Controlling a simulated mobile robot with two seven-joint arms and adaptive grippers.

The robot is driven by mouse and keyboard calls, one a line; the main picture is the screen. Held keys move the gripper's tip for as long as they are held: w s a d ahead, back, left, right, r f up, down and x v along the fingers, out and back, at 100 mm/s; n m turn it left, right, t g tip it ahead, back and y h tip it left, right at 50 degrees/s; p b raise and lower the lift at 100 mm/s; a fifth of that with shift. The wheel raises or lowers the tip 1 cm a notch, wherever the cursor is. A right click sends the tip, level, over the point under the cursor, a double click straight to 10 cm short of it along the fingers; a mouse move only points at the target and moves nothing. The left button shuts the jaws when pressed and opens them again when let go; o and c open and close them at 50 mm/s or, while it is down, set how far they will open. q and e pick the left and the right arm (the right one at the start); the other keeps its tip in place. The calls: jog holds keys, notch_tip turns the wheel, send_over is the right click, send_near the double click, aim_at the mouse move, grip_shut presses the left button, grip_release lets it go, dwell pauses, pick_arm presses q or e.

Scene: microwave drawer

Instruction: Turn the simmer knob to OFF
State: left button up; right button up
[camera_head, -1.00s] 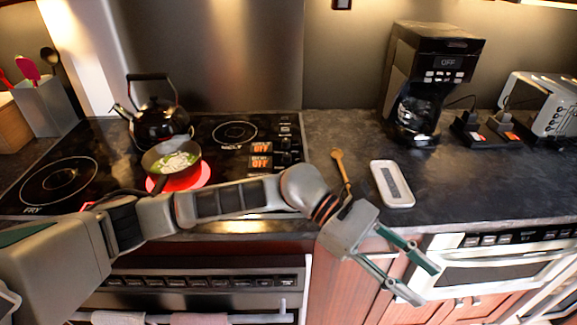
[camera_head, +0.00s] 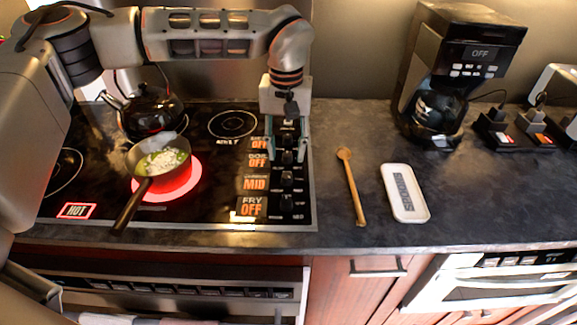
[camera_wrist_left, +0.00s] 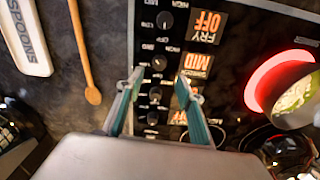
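The simmer knob (camera_head: 287,178) is a small black dial in the column of knobs at the stove's right side. The orange label beside it (camera_head: 255,182) reads MID; in the left wrist view the knob (camera_wrist_left: 159,62) and its MID label (camera_wrist_left: 196,66) show upside down. My left gripper (camera_head: 286,156) points down over the knob column, fingers apart, with nothing held. In the left wrist view its fingertips (camera_wrist_left: 160,77) stand on either side of the column, close to the simmer knob; contact cannot be told. My right gripper is not in view.
A pan (camera_head: 160,160) sits on the glowing red burner (camera_head: 190,185), its handle toward the front. A kettle (camera_head: 152,110) stands behind it. The fry knob (camera_head: 287,201) is in front of the simmer knob. A wooden spoon (camera_head: 352,188) and spoon rest (camera_head: 405,193) lie right.

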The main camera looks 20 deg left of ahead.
aim_at(287, 175)
pick_arm(q)
notch_tip(287, 175, down, 7)
jog(key=shift+s+d+r, duration=0.1)
dwell(0.3)
grip_shut()
